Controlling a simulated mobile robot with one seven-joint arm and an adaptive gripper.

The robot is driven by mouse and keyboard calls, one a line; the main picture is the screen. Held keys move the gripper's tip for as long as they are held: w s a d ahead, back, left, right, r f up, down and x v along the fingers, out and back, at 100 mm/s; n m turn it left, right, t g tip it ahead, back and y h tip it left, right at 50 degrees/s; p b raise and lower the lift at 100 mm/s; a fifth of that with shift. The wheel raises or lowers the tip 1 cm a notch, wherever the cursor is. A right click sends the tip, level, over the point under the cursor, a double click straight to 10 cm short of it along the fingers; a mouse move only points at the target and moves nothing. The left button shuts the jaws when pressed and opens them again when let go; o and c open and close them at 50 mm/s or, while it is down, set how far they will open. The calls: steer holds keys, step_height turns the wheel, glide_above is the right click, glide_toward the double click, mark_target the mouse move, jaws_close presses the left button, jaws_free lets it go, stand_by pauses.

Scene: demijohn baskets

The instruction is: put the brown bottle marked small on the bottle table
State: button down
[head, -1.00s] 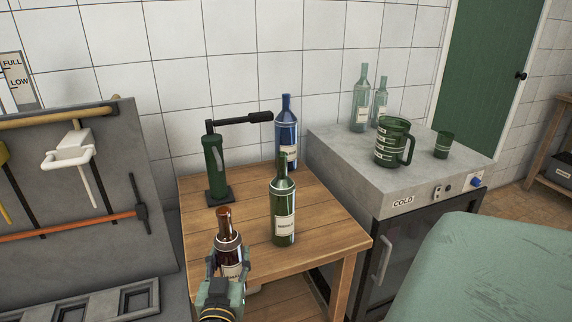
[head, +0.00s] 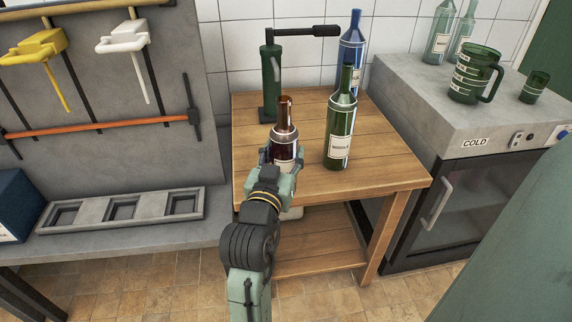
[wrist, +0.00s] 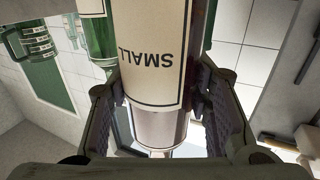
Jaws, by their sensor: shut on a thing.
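The brown bottle (head: 285,131) is upright in my gripper (head: 281,158), at the front left part of the wooden bottle table (head: 385,165). In the wrist view its label (wrist: 152,50) reads SMALL, upside down in the picture. The fingers of my gripper (wrist: 165,115) are on both sides of the bottle. My gripper hides the bottle's base in the head view, so I cannot tell whether it touches the tabletop.
A green bottle (head: 341,125) stands just right of the brown one. A blue bottle (head: 351,52) and a green corking device (head: 270,75) stand at the table's back. A grey cold cabinet (head: 445,110) is at right, a grey tray (head: 170,205) at left.

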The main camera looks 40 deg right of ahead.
steer(key=shift+w+r+b, duration=0.1)
steer(key=shift+w+b, duration=0.1)
steer(key=shift+b, duration=0.4)
steer(key=shift+w+d+p, duration=0.3)
steer(key=shift+w+d, duration=0.1)
steer(key=shift+w, duration=0.25)
steer(key=w+d+f+p, duration=0.1)
steer(key=w+d+f, duration=0.1)
steer(key=w, duration=0.3)
steer(key=w+d+f+p, duration=0.2)
steer(key=w+d, duration=0.1)
steer(key=w, duration=0.2)
steer(key=shift+w+d+f, duration=0.2)
steer(key=shift+d+f, duration=0.1)
steer(key=shift+f, duration=0.05)
steer(key=shift+f, duration=0.1)
steer(key=c, duration=0.8)
jaws_free()
steer(key=shift+f, duration=0.15)
steer(key=shift+c, duration=0.2)
